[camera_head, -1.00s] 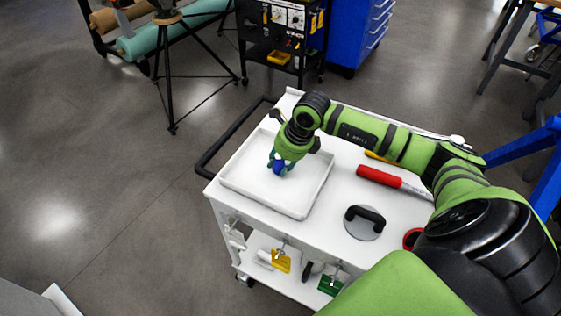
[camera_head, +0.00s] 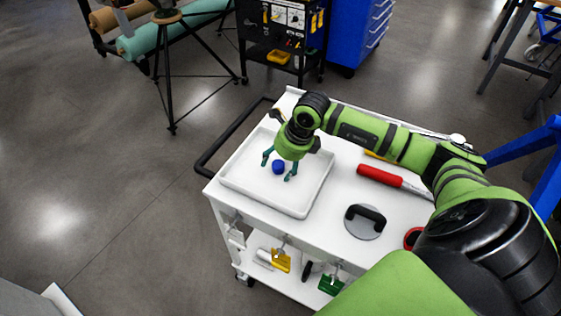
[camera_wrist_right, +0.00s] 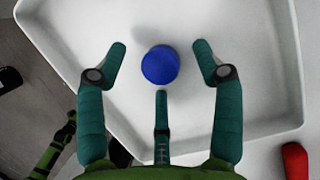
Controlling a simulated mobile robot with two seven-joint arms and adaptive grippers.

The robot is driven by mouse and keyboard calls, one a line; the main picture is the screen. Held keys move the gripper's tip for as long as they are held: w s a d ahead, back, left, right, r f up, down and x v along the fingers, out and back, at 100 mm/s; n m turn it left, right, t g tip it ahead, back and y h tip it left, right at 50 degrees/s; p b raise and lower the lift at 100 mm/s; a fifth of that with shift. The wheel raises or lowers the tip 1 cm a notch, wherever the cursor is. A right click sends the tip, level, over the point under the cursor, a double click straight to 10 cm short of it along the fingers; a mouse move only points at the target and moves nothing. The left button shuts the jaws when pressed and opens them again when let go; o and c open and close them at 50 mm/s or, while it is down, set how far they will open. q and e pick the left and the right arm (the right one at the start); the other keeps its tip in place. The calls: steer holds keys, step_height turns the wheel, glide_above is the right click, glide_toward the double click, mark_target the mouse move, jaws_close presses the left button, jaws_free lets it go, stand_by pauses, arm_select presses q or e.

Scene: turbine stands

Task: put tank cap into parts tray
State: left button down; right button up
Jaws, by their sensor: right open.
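The tank cap (camera_head: 278,167) is a small round blue cap. It lies in the white parts tray (camera_head: 237,179) on top of the cart. It also shows in the right wrist view (camera_wrist_right: 160,65), on the floor of the tray (camera_wrist_right: 262,60). My right gripper (camera_head: 279,170) is above the tray with its teal fingers spread open on either side of the cap. In the right wrist view the fingers (camera_wrist_right: 160,62) stand apart from the cap and do not touch it. My left gripper is not in view.
On the white cart top (camera_head: 333,221), right of the tray, are a suction cup handle (camera_head: 365,221), a red-handled tool (camera_head: 380,175) and a red ring-shaped thing (camera_head: 412,238). A black push handle (camera_head: 203,160) is at the left. Padlocks with yellow (camera_head: 281,261) and green (camera_head: 331,285) tags hang in front.

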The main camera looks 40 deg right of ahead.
steer(key=p+v, duration=0.4)
steer(key=v, duration=0.3)
stand_by(0.4)
stand_by(0.4)
